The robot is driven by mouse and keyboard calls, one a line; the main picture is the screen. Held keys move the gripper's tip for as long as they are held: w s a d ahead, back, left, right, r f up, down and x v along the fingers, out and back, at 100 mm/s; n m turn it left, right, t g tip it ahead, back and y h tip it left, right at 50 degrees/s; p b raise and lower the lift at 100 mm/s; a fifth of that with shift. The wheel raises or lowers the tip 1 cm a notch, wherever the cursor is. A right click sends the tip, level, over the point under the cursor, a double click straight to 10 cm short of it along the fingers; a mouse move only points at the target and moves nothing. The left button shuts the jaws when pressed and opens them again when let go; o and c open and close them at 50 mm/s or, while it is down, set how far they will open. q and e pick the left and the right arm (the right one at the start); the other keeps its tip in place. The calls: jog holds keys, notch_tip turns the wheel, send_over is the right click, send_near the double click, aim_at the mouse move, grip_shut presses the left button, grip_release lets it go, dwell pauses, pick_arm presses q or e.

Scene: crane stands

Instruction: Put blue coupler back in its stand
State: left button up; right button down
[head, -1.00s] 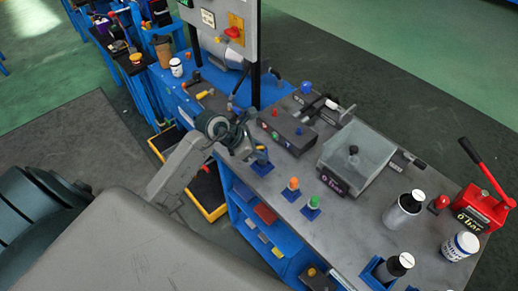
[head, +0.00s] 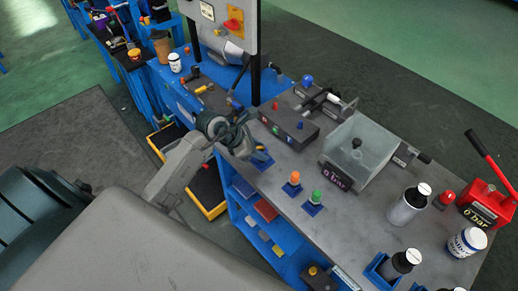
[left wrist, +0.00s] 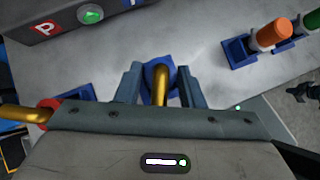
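My left gripper (head: 246,152) is over the near edge of the grey bench, beside a blue stand (head: 262,160) that it partly covers. In the left wrist view, my left gripper (left wrist: 159,88) has its fingers apart. A gold tube (left wrist: 161,85) curves between them, with a gap on each side, in front of a blue piece (left wrist: 157,70). I cannot tell whether this piece is the blue coupler or its stand. An orange coupler (head: 294,178) and a green coupler (head: 316,197) stand upright in their blue stands. My right gripper is not in view.
A dark button box (head: 288,122) and a clear case (head: 360,150) stand behind. Another gold tube with a red ring (left wrist: 43,112) lies left of my fingers. Bottles (head: 408,205) and a red pump (head: 482,205) are at the right. Bare bench lies between.

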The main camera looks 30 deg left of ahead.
pick_arm(q)
jog(key=o, duration=0.3)
jog(key=shift+r, duration=0.1)
jog(key=p+v, duration=0.2)
jog(key=v, duration=0.3)
jog(key=shift+p, duration=0.3)
jog(key=shift+a+r, duration=0.1)
dwell(0.4)
jog(key=shift+b+v, duration=1.15)
jog(key=shift+v, duration=4.1)
